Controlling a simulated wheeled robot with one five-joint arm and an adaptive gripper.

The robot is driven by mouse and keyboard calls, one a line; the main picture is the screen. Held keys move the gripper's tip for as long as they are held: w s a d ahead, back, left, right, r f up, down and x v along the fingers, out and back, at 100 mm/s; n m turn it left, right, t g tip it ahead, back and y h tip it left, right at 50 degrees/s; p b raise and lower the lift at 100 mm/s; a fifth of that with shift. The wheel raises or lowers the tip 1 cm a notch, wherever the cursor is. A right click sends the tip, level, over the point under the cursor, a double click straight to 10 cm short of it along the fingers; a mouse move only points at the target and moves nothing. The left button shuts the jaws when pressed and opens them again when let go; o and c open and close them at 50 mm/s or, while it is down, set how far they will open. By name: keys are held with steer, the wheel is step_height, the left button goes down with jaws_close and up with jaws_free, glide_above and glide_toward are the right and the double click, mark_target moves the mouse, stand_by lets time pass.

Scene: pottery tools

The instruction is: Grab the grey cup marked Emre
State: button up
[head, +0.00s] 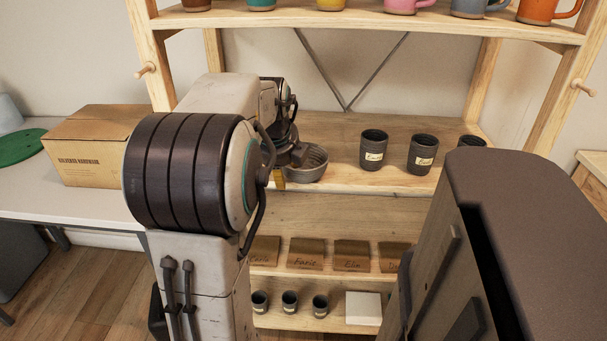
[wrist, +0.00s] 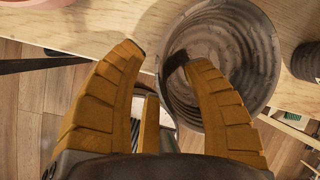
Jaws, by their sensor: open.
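Dark grey cups with pale labels stand on the middle shelf in the head view: one at the left (head: 374,152), one in the middle (head: 422,157) and one partly hidden at the right (head: 471,141). Their writing is too small to read surely, so I cannot tell which is Emre's. My gripper (wrist: 157,56) is open, its yellow fingers spread and nothing gripped. In the wrist view its right fingertip overlaps the rim of a wide grey ribbed bowl (wrist: 235,50); contact is unclear. In the head view my gripper is mostly hidden behind my arm, left of the bowl (head: 308,163).
Several coloured mugs line the top shelf (head: 400,17). Below are brown name cards (head: 305,255), small labelled grey cups (head: 290,303) and a white block (head: 363,308). A cardboard box (head: 95,145) sits on the left table. A dark cup (wrist: 307,62) is at the wrist view's right edge.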

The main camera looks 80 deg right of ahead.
steer(key=shift+d+f, duration=0.15)
steer(key=shift+f, duration=0.1)
steer(key=shift+o, duration=0.2)
jaws_close()
steer(key=shift+r, duration=0.1)
